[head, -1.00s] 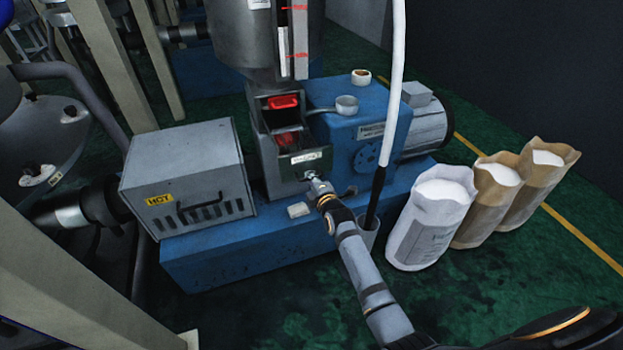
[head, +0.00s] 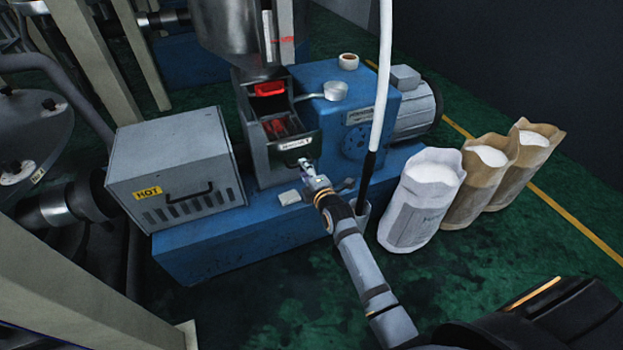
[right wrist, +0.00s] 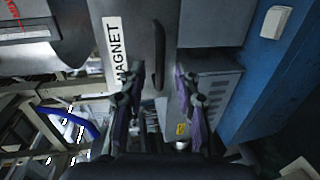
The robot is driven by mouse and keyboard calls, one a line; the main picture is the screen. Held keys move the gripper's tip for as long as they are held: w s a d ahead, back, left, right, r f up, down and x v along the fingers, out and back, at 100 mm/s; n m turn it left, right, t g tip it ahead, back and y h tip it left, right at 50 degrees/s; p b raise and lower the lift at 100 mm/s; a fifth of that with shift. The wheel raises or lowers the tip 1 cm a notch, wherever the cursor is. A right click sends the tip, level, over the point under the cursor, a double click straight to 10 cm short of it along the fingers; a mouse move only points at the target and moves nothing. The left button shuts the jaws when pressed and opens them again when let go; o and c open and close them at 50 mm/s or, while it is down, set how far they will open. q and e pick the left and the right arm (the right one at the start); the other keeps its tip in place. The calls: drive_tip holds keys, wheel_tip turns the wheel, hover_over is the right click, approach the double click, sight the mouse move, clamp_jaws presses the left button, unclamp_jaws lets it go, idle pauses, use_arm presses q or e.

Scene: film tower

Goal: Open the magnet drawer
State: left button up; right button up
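The magnet drawer (head: 296,143) is in the grey housing under the hopper in the head view. Its front stands out a little from the housing, and reddish bars (head: 280,127) show behind it. In the right wrist view, its front bears a white MAGNET label (right wrist: 115,50) and a dark bar handle (right wrist: 159,55). My right gripper (head: 306,165) is at the drawer front. In the right wrist view its fingers (right wrist: 158,80) are apart on either side of the handle, with gaps visible; contact is not clear. My left gripper is not in view.
A grey box marked HOT (head: 175,165) stands left of the drawer on the blue base (head: 235,238). A white hose (head: 383,80) hangs to the right of my gripper. Several filled sacks (head: 421,200) stand on the green floor at right. The floor in front is mostly clear.

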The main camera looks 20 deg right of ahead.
drive_tip(key=s+r, duration=0.1)
drive_tip(key=s, duration=0.6)
drive_tip(key=shift+s+r, duration=0.3)
drive_tip(key=shift+s, duration=0.1)
drive_tip(key=shift+d, duration=0.15)
drive_tip(key=s+d+f+m+g+p, duration=0.1)
drive_tip(key=s+f+m+g, duration=0.2)
drive_tip(key=f, duration=0.7)
drive_tip(key=s+f+m+g, duration=0.25)
drive_tip(key=s+f, duration=0.35)
drive_tip(key=f, duration=0.4)
drive_tip(key=s+d+f+m+g+p, duration=0.1)
drive_tip(key=s+f+m+g, duration=0.2)
drive_tip(key=f, duration=0.7)
drive_tip(key=s+d+f+m+g, duration=0.2)
drive_tip(key=s+f, duration=0.3)
drive_tip(key=s, duration=0.6)
drive_tip(key=s+d+f+m+g+h, duration=0.1)
drive_tip(key=s+f+m, duration=0.3)
drive_tip(key=s, duration=0.7)
drive_tip(key=s+d+f+m+g+p, duration=0.1)
drive_tip(key=s+d+f+m+g, duration=0.1)
drive_tip(key=s+f, duration=0.6)
drive_tip(key=s+m+g, duration=0.1)
drive_tip(key=s, duration=0.2)
drive_tip(key=shift+s+d+m, duration=0.25)
drive_tip(key=shift+d+m, duration=0.05)
drive_tip(key=shift+m, duration=0.05)
